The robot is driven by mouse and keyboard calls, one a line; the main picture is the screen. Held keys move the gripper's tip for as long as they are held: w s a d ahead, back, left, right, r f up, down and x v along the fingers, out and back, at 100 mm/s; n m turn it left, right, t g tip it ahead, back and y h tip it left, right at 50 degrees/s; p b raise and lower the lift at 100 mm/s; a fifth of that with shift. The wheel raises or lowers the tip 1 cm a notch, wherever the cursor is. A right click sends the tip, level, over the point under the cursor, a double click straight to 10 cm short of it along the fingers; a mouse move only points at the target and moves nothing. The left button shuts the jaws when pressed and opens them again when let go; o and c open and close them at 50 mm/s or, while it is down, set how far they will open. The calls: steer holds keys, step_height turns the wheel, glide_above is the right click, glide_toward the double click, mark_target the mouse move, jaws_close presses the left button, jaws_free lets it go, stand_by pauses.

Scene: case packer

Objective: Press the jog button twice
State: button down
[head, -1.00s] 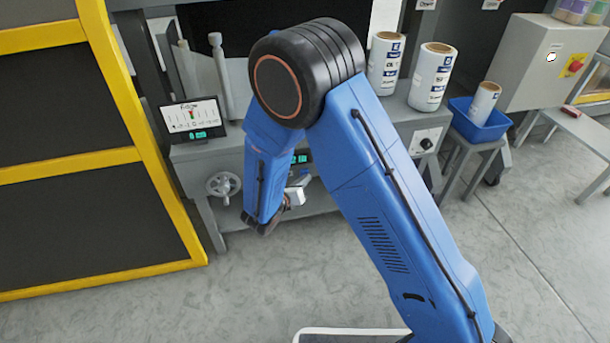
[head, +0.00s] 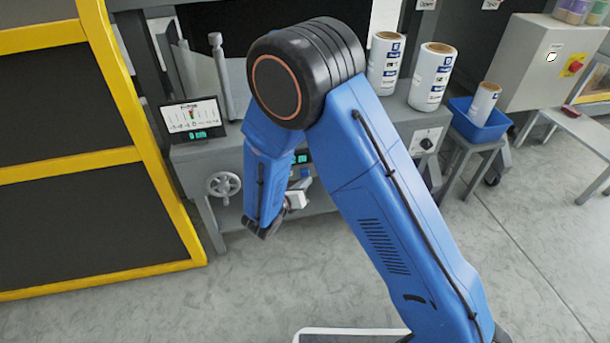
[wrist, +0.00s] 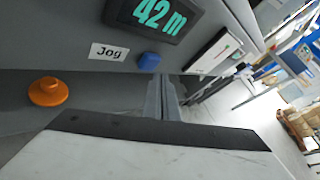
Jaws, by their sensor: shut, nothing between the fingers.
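In the wrist view, the blue jog button (wrist: 149,61) sits on the grey machine panel, just right of a white label (wrist: 108,52) reading "Jog". My gripper (wrist: 162,82) is shut and empty. Its fingertips point at the panel beside and just below the blue button in the picture. I cannot tell whether they touch it.
A display (wrist: 158,16) reading "42 m" is above the button. An orange knob (wrist: 48,92) sticks out to the left. In the head view, a handwheel (head: 223,185) and a small screen (head: 194,119) are left of my arm.

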steer(key=shift+s, duration=0.15)
steer(key=shift+s+d, duration=0.25)
steer(key=shift+s, duration=0.55)
steer(key=shift+s+d, duration=0.25)
steer(key=shift+s, duration=0.5)
steer(key=shift+s+d, duration=0.25)
steer(key=shift+s, duration=0.55)
stand_by(1.1)
steer(key=s, duration=0.1)
steer(key=s+d, duration=0.1)
steer(key=s, duration=0.1)
steer(key=shift+s, duration=0.3)
steer(key=w+a, duration=0.2)
steer(key=w, duration=0.6)
steer(key=shift+w+a, duration=0.2)
steer(key=shift+w, duration=0.05)
steer(key=shift+w, duration=0.15)
stand_by(2.0)
steer(key=shift+w+a, duration=0.15)
steer(key=shift+w, duration=0.1)
